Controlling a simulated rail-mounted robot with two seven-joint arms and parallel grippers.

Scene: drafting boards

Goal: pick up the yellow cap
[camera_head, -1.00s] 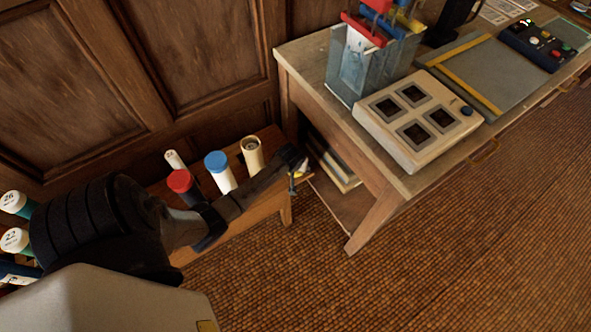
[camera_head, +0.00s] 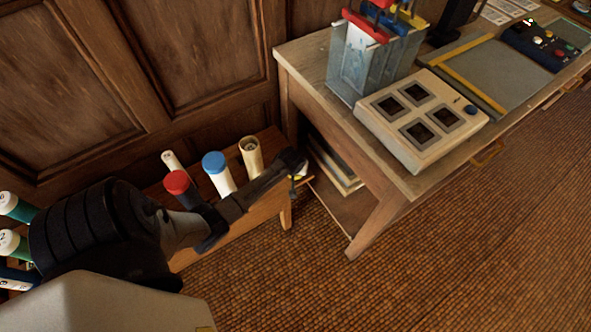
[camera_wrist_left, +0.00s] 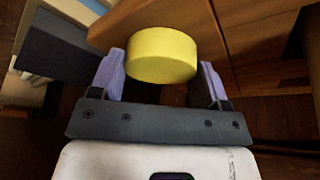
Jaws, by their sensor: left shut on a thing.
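The yellow cap (camera_wrist_left: 162,55), a short round disc, sits between the two pale violet fingers of my left gripper (camera_wrist_left: 163,62) in the left wrist view. The fingers are shut on its sides. In the head view my left gripper (camera_head: 298,172) is at the end of the dark arm, beside the right end of a low wooden bench (camera_head: 262,198). Only a small bit of yellow shows there, mostly hidden by the hand. My right gripper is not in view.
On the bench stand a cream open-topped tube (camera_head: 250,157), a blue-capped tube (camera_head: 215,165), a red-capped tube (camera_head: 178,184) and a white one (camera_head: 170,161). A desk (camera_head: 345,160) with a lower shelf stands close right of the gripper. The carpet in front is clear.

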